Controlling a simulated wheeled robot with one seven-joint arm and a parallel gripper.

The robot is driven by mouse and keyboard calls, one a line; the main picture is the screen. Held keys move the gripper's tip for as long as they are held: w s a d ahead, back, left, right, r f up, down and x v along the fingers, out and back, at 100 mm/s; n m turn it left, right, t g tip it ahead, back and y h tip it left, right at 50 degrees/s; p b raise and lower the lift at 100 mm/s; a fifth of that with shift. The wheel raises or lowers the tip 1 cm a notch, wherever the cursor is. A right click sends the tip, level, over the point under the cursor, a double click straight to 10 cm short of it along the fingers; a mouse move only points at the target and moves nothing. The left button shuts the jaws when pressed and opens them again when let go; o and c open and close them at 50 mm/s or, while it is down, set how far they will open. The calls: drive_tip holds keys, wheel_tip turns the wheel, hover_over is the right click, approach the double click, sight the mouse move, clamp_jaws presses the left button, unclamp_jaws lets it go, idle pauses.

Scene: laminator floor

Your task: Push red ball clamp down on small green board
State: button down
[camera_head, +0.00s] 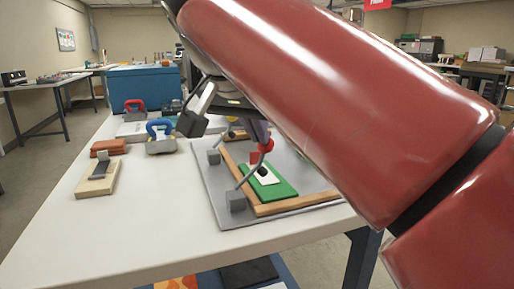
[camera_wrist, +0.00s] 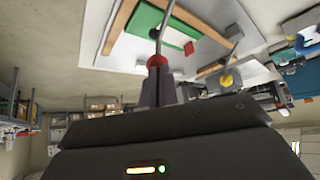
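The red ball (camera_head: 266,146) sits on the end of a thin metal clamp rod that rises at a slant from a grey block (camera_head: 236,201) at the plate's front. In the wrist view the ball (camera_wrist: 157,60) is right at the fingertips of my gripper (camera_wrist: 157,72). The fingers look shut together, against or very near the ball; exact contact is hard to tell. My arm hides the plate's right part.
Left of the plate are a blue-handled tool (camera_head: 160,137), a red-handled tool (camera_head: 134,109), a wooden block with a metal piece (camera_head: 97,178) and brown blocks (camera_head: 108,147). A blue box (camera_head: 145,84) stands behind. The white table's (camera_head: 130,235) front left is clear.

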sight(260, 161)
drive_tip(key=shift+f, duration=0.15)
wheel_tip(260, 161, down, 4)
drive_tip(key=b, duration=0.3)
drive_tip(key=shift+w+f+b, duration=0.1)
drive_tip(key=shift+f+b, duration=0.05)
drive_tip(key=shift+b, duration=0.15)
drive_tip(key=shift+r, duration=0.3)
drive_tip(key=shift+a+r+p, duration=0.1)
drive_tip(key=shift+p, duration=0.3)
drive_tip(key=s, duration=0.1)
drive_tip(key=s+a, duration=0.1)
drive_tip(key=shift+s+a+r+p, duration=0.1)
drive_tip(key=shift+s+r+p, duration=0.25)
drive_tip(key=shift+r+p, duration=0.05)
